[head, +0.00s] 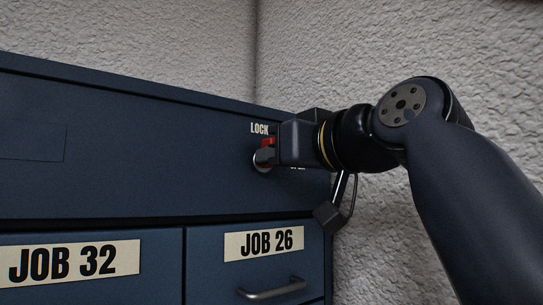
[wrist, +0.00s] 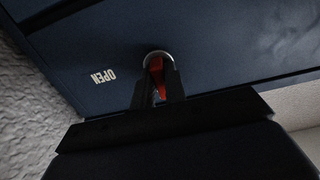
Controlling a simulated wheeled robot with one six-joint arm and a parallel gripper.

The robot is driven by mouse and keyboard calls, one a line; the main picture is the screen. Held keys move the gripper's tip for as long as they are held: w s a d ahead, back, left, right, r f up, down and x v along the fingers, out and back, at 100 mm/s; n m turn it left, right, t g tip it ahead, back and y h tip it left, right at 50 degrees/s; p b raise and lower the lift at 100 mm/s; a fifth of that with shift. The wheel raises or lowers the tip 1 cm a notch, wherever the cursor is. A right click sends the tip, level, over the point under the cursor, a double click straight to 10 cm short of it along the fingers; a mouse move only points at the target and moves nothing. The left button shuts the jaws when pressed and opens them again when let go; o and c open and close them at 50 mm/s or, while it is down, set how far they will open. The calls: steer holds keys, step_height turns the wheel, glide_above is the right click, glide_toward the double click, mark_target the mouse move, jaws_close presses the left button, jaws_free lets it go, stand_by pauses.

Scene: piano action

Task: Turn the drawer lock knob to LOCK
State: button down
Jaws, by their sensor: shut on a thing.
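The drawer lock knob (head: 267,143) is red on a round metal base and sits on the upper front of the blue cabinet (head: 110,160). A LOCK label (head: 259,129) is above the knob; a label at its lower right is mostly covered by my gripper. My gripper (head: 275,149) reaches in from the right and is shut on the knob. In the wrist view the red knob (wrist: 156,70) is between the two dark fingers (wrist: 158,84), with the OPEN label (wrist: 103,76) to its left. The knob's exact angle is hard to tell, as the fingers hide part of it.
A rough grey wall (head: 330,60) stands close behind and to the right of the cabinet.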

steer(key=shift+f, duration=0.1)
stand_by(0.3)
steer(key=c, duration=1.4)
jaws_free()
steer(key=shift+c, duration=0.2)
steer(key=shift+s+d, duration=0.1)
steer(key=b+v, duration=0.2)
steer(key=v, duration=0.8)
steer(key=shift+s, duration=0.25)
steer(key=shift+d, duration=0.15)
steer(key=shift+w, duration=0.1)
